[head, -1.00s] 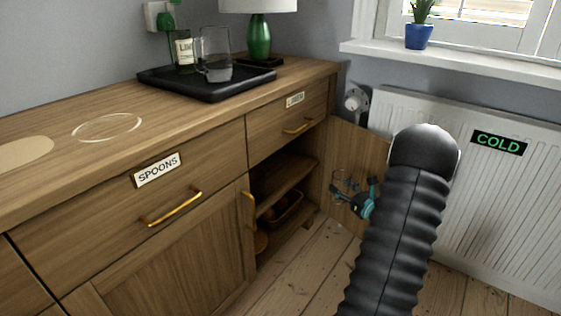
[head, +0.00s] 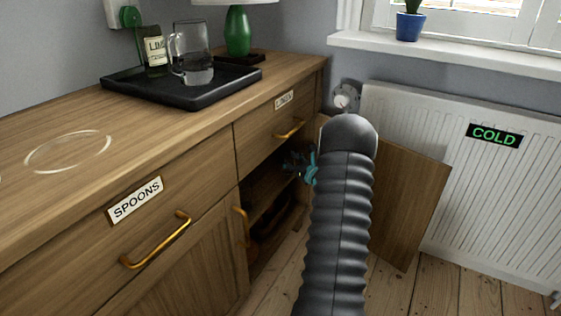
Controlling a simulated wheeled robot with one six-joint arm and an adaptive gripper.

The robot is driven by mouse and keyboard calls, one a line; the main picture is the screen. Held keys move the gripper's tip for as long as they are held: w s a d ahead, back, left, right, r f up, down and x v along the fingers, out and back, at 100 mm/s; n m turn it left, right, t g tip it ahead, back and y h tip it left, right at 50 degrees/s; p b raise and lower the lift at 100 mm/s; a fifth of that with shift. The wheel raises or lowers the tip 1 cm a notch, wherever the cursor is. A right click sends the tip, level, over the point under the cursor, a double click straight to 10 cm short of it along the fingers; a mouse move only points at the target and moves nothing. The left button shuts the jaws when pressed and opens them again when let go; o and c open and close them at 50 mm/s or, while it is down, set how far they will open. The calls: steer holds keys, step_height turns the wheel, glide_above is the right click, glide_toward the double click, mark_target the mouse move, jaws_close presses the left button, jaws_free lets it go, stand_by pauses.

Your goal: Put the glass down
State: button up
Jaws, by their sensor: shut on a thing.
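My gripper (head: 302,168), with teal parts, is in front of the open cupboard, partly hidden behind my dark ribbed arm. It is shut on a clear glass (head: 291,160), which is small and faint against the dark opening. I cannot tell whether the glass touches a shelf or whether anything is in it.
The wooden sideboard (head: 150,140) has a pale ring (head: 68,152) marked on its top. A black tray (head: 190,99) holds a glass jug (head: 193,60) and a bottle (head: 153,50). The cupboard door (head: 410,200) stands open near the radiator (head: 490,195).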

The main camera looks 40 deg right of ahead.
steer(key=w, duration=0.5)
steer(key=shift+w+f, duration=0.1)
steer(key=shift+f, duration=1.65)
steer(key=shift+f+b, duration=0.2)
steer(key=shift+b, duration=0.2)
steer(key=o, duration=1.3)
steer(key=shift+o, duration=0.2)
steer(key=shift+r, duration=0.1)
